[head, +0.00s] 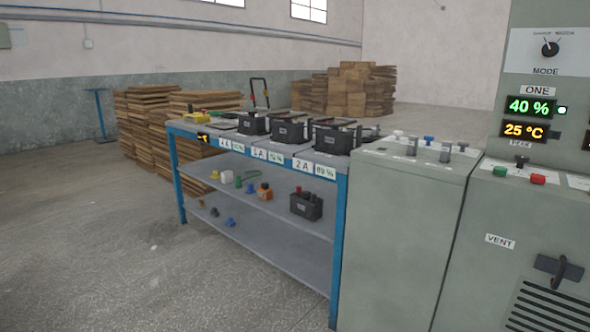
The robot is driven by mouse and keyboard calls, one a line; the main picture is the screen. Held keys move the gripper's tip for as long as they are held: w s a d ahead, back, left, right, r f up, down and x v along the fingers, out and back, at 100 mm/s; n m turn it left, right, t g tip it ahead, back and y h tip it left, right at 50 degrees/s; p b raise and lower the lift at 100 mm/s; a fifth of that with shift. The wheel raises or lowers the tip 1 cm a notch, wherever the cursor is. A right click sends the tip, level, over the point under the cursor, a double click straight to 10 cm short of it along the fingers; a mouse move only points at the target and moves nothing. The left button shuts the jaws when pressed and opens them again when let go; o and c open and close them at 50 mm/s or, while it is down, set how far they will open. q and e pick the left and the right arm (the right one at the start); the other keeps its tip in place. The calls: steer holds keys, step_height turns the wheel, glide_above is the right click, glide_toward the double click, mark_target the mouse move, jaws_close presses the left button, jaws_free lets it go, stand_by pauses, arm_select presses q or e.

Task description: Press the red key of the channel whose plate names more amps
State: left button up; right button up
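A red key (538,179) and a green key (500,171) sit on the sloped top of the grey cabinet at the right. Above them a panel headed ONE (538,90) shows 40 % and 25 °C. Another panel is cut off by the right edge. On the blue bench's front edge, the right plate (302,166) reads 2 A. The middle plate (259,153) seems to read 1 A, and the left plate (225,143) is too small to read surely. Black batteries (288,130) stand above the plates. Neither of my grippers is in view.
A grey cabinet (400,240) stands between the blue bench (338,240) and the key cabinet (490,280), which has a VENT label and a handle (558,271). Shelves hold small coloured parts and a battery (306,205). Wooden stacks (150,125) stand behind. Floor at left is clear.

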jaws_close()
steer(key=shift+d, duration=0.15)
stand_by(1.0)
